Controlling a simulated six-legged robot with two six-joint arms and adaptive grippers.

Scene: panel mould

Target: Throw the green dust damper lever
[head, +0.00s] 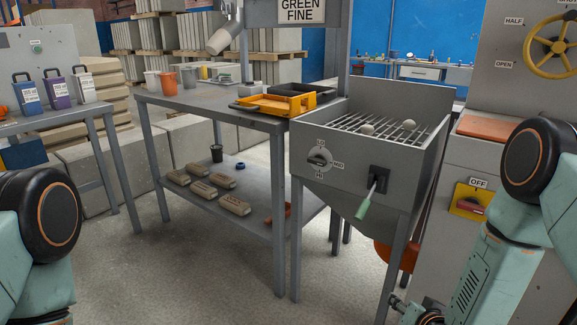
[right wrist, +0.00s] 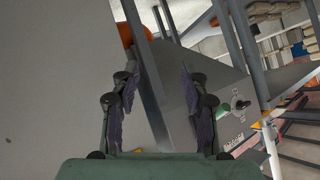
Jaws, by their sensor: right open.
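The green dust damper lever (head: 366,207) has a pale green handle that hangs down and slightly left from a black bracket on the front of a grey hopper (head: 305,150). In the right wrist view, a small green piece that looks like the lever (right wrist: 222,110) shows right of my fingers, on the grey hopper. My right gripper (head: 397,301) is low at the bottom edge of the head view, below and right of the lever and apart from it. In its wrist view, the fingers (right wrist: 160,92) stand wide apart with nothing between them. My left gripper is out of view.
A dial (head: 319,158) sits on the hopper left of the lever; a grate with two round lumps tops the hopper. A yellow switch plate marked OFF (head: 468,202) is on the right cabinet. A hopper leg (head: 393,262) stands close to my right gripper.

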